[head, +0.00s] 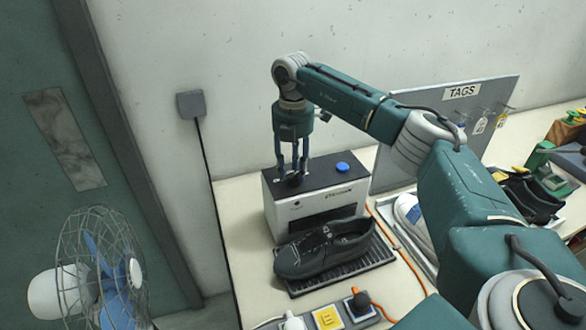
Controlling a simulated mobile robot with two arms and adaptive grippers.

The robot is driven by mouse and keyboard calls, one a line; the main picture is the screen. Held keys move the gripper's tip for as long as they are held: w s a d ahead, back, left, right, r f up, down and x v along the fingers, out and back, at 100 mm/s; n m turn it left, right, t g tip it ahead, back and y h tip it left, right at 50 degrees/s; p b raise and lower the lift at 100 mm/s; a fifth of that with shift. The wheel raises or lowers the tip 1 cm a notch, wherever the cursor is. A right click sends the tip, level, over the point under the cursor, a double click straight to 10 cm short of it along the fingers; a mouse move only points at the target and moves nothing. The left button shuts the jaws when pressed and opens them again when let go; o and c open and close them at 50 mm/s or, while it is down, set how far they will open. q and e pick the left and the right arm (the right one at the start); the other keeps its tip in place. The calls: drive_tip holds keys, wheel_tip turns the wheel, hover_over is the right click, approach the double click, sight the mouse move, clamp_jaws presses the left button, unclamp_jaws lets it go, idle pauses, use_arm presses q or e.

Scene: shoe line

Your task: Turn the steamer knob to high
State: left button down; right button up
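The steamer (298,216) is a white box with a black top, standing on the bench near the wall. Its dark knob (294,180) is on the left part of the top. My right gripper (292,174) points straight down over it, with its fingers spread around the knob. I cannot tell whether the fingers touch or grip it. The knob's markings and setting are hidden or too small to read. A blue button (343,168) is on the right part of the top. My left gripper is not in view.
A dark shoe (322,250) sits on a black grate (345,273) before the steamer. A control panel (328,318) with a yellow switch and black knob is at the front. A TAGS board (462,92) stands at the right. A fan (98,275) is at the lower left.

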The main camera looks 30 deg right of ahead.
wheel_tip(320, 180, up, 12)
drive_tip(key=shift+f, duration=0.15)
idle(0.7)
